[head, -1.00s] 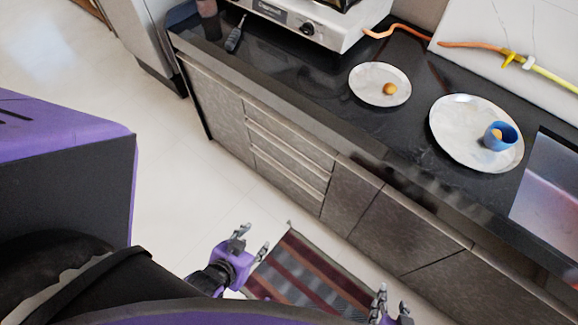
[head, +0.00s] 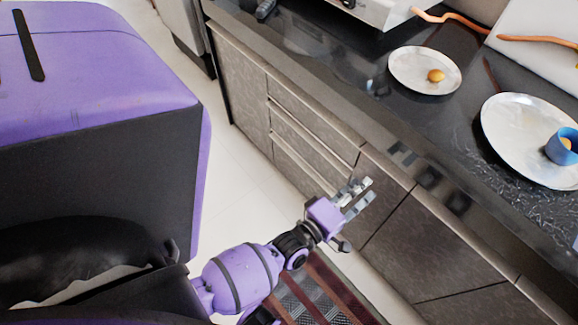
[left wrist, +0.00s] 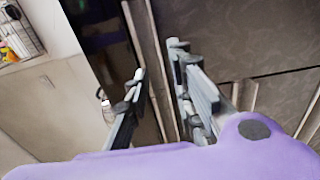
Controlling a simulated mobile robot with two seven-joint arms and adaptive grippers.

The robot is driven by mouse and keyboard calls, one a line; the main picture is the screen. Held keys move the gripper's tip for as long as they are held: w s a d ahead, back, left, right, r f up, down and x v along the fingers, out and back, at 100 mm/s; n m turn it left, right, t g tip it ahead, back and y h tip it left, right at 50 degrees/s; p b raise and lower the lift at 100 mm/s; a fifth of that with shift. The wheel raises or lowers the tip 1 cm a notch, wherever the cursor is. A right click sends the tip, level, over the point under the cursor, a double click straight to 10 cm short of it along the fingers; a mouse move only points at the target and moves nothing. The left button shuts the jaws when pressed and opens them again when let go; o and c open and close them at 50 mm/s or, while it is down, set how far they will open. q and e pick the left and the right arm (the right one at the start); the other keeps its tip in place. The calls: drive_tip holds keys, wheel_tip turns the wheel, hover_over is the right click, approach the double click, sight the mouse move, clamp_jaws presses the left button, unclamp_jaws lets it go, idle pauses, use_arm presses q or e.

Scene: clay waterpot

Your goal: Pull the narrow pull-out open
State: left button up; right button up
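The narrow pull-out (head: 384,190) is a tall, slim grey-brown panel in the lower cabinet front, between the stack of drawers and a wider door. It appears closed in the head view. My left gripper (head: 368,190) is in front of its upper part and hides some of it. The gripper's fingers are apart and nothing shows held between them. In the left wrist view the open fingers (left wrist: 158,62) point at pale vertical strips on the cabinet front. I cannot tell whether they touch it. My right gripper is out of view.
Three drawers (head: 300,140) lie left of the pull-out, and a wide door (head: 435,245) lies right. The dark countertop (head: 335,65) above holds plates (head: 405,80). A striped rug (head: 325,295) lies on the floor below. Pale floor is clear left of the drawers.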

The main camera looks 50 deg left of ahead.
use_arm(q)
hover_over(379, 173)
drive_tip(key=s+d, duration=0.1)
drive_tip(key=s, duration=0.3)
drive_tip(key=shift+w, duration=0.2)
clamp_jaws()
